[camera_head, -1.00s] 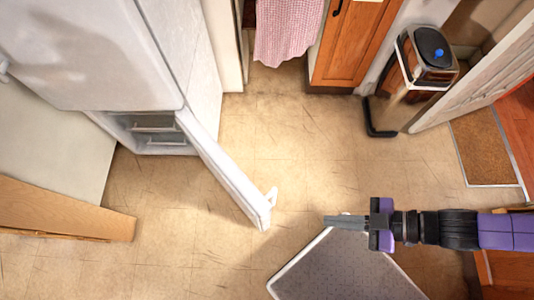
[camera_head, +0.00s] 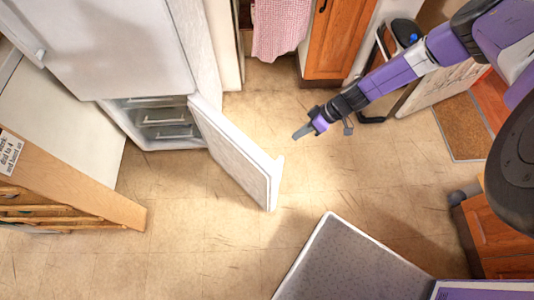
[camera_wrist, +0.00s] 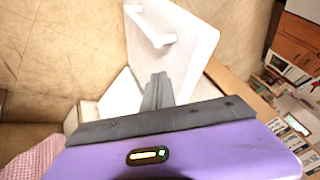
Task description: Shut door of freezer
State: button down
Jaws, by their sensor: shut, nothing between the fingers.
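The white fridge-freezer (camera_head: 125,50) stands at the upper left in the head view. Its lower freezer door (camera_head: 236,150) is open and swung out, with drawers (camera_head: 165,125) showing in the compartment behind it. The door's handle (camera_head: 279,163) is at its outer edge. My gripper (camera_head: 298,134) is shut and empty, to the right of the door and apart from it in the head view. In the wrist view the door (camera_wrist: 180,45) and its handle (camera_wrist: 150,27) show beyond my shut fingertips (camera_wrist: 158,80). Whether the fingers touch the door cannot be told there.
A wooden cabinet (camera_head: 330,45) and a hanging checked towel (camera_head: 278,25) are at the back. A bin (camera_head: 380,75) stands behind my arm. A grey mat-like panel (camera_head: 340,265) is at the front. Wooden shelving (camera_head: 70,205) is at the left. Floor around the door is clear.

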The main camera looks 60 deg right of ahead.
jog(key=w+a+f+m, duration=0.1)
jog(key=w+a+f, duration=0.4)
jog(key=a+f, duration=0.3)
dwell(0.5)
jog(key=shift+a, duration=0.1)
